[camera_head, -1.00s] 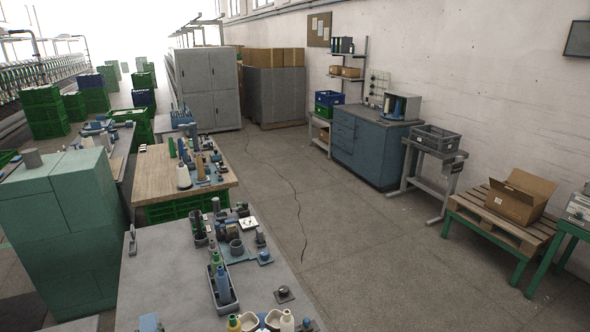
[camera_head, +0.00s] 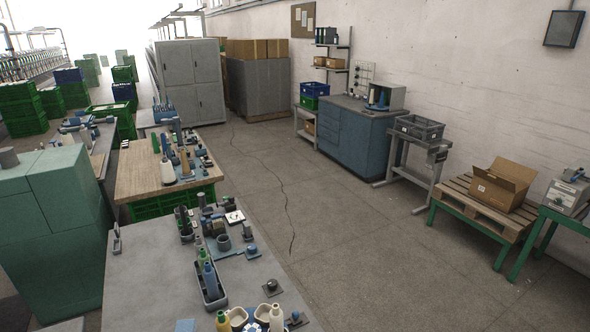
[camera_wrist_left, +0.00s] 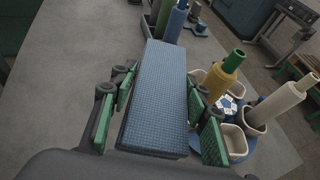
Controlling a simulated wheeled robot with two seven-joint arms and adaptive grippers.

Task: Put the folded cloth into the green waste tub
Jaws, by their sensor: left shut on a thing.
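The folded cloth (camera_wrist_left: 161,95) is a blue, fine-checked, thick oblong in the middle of the left wrist view. My left gripper (camera_wrist_left: 160,100) is shut on it, with green-padded fingers on both long sides. The cloth is over the grey table top (camera_wrist_left: 62,85); how high I cannot tell. In the head view a small blue patch (camera_head: 186,326) at the bottom edge looks like the cloth's end. My right gripper is not in view. I cannot make out a green waste tub for certain in either view.
Beside the cloth stand a yellow bottle (camera_wrist_left: 222,77), a cream bottle (camera_wrist_left: 282,103) and small cream cups (camera_wrist_left: 232,141). A grey tray (camera_head: 210,287) holds bottles further up the table. A green cabinet (camera_head: 55,235) is on the left. The floor (camera_head: 345,230) right of the table is open.

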